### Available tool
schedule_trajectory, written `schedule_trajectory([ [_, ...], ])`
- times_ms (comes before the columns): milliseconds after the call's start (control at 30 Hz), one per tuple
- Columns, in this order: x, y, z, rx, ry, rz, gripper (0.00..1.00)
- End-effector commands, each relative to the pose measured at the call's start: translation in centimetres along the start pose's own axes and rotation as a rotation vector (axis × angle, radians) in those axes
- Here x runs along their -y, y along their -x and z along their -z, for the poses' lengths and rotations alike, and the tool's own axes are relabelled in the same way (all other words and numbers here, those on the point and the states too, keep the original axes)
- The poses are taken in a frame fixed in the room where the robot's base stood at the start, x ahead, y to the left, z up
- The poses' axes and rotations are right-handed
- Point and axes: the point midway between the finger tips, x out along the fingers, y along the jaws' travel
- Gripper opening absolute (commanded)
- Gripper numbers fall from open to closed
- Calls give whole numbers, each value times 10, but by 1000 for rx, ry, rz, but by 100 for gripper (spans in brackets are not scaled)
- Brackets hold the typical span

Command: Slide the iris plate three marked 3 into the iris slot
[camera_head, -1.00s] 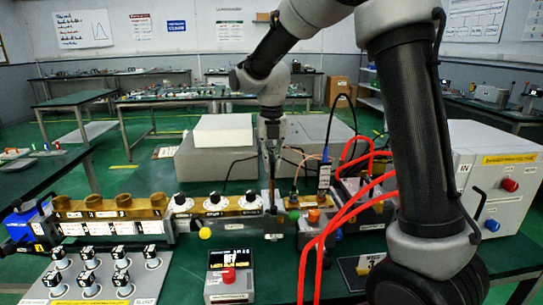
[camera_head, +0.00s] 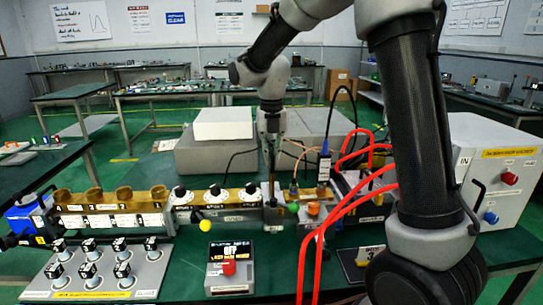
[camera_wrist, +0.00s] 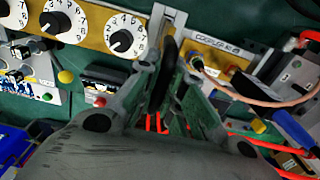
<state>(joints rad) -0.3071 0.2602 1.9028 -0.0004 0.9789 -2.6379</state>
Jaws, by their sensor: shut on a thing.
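My gripper (camera_head: 270,178) points down over the brass waveguide line, at the right end of the row of dials. In the wrist view my gripper (camera_wrist: 170,62) is shut on a thin dark piece (camera_wrist: 168,50), which I take to be iris plate three; its mark cannot be read. It stands roughly upright between the fingertips, at a pale metal holder (camera_wrist: 163,25) across the line, likely the iris slot. The holder also shows in the head view (camera_head: 273,217). I cannot tell whether the plate's lower edge is inside the slot; the fingers hide it.
White-faced dials (camera_head: 216,190) stand on the line to the left. A coupler with cables (camera_head: 305,195) is close on the right. Red hoses (camera_head: 335,215) loop further right.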

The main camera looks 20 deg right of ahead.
Motion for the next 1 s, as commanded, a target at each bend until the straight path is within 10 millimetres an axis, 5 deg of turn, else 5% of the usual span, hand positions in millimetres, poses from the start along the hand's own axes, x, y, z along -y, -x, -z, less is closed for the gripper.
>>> schedule_trajectory([
  [1000,0,-15,0,1,0,0,0],
])
